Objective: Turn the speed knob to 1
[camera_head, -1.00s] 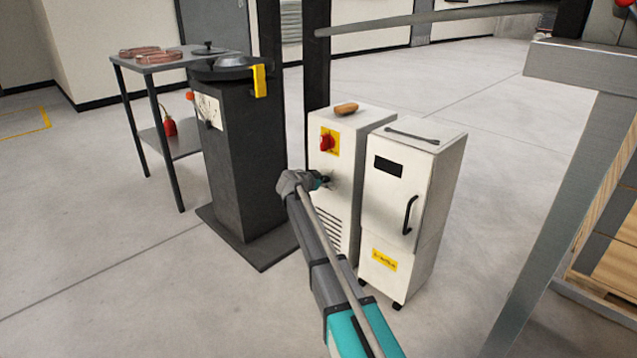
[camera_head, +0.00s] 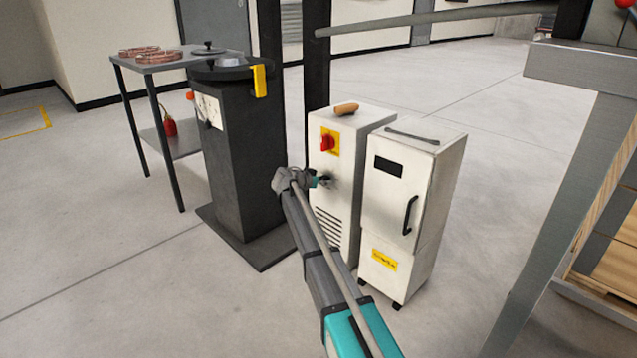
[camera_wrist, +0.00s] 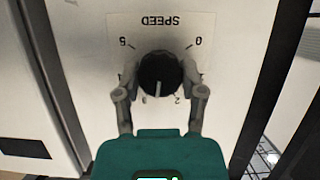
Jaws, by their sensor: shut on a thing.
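The speed knob (camera_wrist: 158,70) is round and black with a white pointer line. It sits on a white dial plate (camera_wrist: 160,30) marked SPEED, seen upside down in the wrist view. The pointer faces the bottom of the picture, between 2 and 3. The 0 and 5 marks show; the 1 is hidden behind the right finger. My gripper (camera_wrist: 162,76) is shut on the knob, one finger on each side.
A red rotary switch (camera_head: 327,142) on a yellow plate is above my gripper. A wooden-handled thing (camera_head: 346,109) lies on the cabinet top. A second white cabinet (camera_head: 405,200) stands close at right, a dark pedestal machine (camera_head: 243,160) at left. Open floor lies in front.

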